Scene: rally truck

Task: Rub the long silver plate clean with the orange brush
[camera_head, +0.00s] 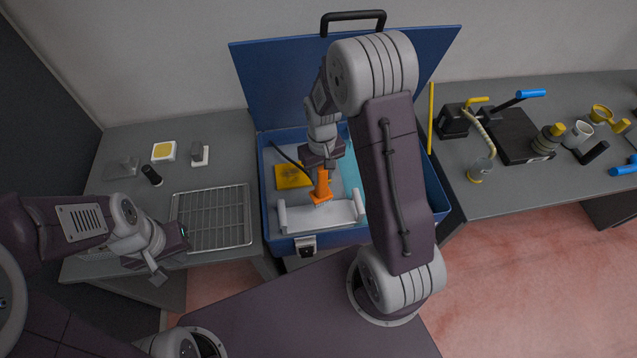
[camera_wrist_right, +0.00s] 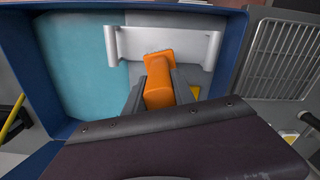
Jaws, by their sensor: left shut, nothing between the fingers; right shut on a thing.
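The long silver plate (camera_head: 335,216) with raised ends lies in the front part of the open blue case. It also shows in the right wrist view (camera_wrist_right: 193,46). My right gripper (camera_head: 324,166) is shut on the orange brush (camera_head: 321,187), which points down with its wide end over the plate's back edge. In the right wrist view the brush (camera_wrist_right: 158,88) sits between the two fingers and overlaps the plate. I cannot tell whether it touches. My left gripper (camera_head: 158,277) is shut and empty, left of the case near the wire rack. The plate shows no clear dirt.
The blue case (camera_head: 262,202) has its lid (camera_head: 270,88) raised at the back. A yellow item (camera_head: 288,178) lies inside it, behind the plate. The wire rack (camera_head: 212,218) is on the left bench. Tools and cups crowd the right bench (camera_head: 480,202).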

